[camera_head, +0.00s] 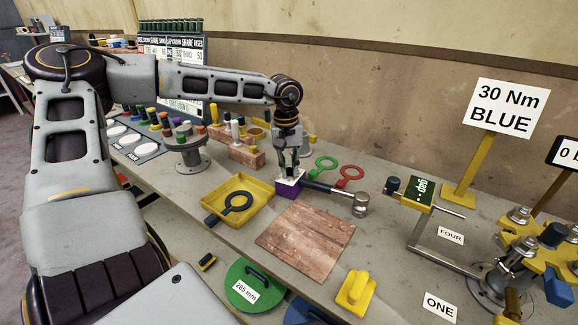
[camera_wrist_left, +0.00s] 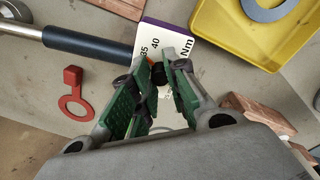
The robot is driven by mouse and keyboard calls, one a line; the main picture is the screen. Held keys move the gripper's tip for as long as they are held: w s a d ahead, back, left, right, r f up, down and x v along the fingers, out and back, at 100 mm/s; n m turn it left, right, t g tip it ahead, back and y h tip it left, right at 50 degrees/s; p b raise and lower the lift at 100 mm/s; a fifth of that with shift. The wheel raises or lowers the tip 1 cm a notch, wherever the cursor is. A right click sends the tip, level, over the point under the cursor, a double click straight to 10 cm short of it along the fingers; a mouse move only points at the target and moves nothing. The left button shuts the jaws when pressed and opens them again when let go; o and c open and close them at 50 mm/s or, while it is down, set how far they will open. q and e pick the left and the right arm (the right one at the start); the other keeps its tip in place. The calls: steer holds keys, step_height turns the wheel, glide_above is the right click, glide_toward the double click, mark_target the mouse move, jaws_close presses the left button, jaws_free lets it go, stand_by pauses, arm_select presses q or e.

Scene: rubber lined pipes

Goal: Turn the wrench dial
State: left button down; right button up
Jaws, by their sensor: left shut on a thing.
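The wrench lies on the bench, with a dark handle (camera_head: 322,188) and a silver head (camera_head: 361,203); the dark handle also shows in the left wrist view (camera_wrist_left: 88,43). At its end is a purple block (camera_head: 287,191) with a white scale face (camera_wrist_left: 172,42) reading 35, 40 and Nm. My left gripper (camera_head: 290,172) is over this block, pointing down. In the left wrist view its green-padded fingers (camera_wrist_left: 166,80) are closed around a small black knob (camera_wrist_left: 160,73) at the scale, partly hidden by the fingers. My right gripper is not seen.
A yellow tray (camera_head: 262,187) with a dark ring stands left of the block. Red (camera_head: 351,173) and green (camera_head: 324,163) rings lie behind the wrench. A reddish-brown plate (camera_head: 305,242) lies in front. A "30 Nm BLUE" sign (camera_head: 505,108) and a bolted flange (camera_head: 490,280) are at right.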

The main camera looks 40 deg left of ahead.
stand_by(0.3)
arm_select(q)
steer(key=c, duration=1.3)
jaws_free()
steer(key=shift+c, duration=0.2)
steer(key=shift+r, duration=0.1)
step_height(320, 180, up, 12)
steer(key=shift+s+a, duration=0.2)
steer(key=shift+s, duration=0.1)
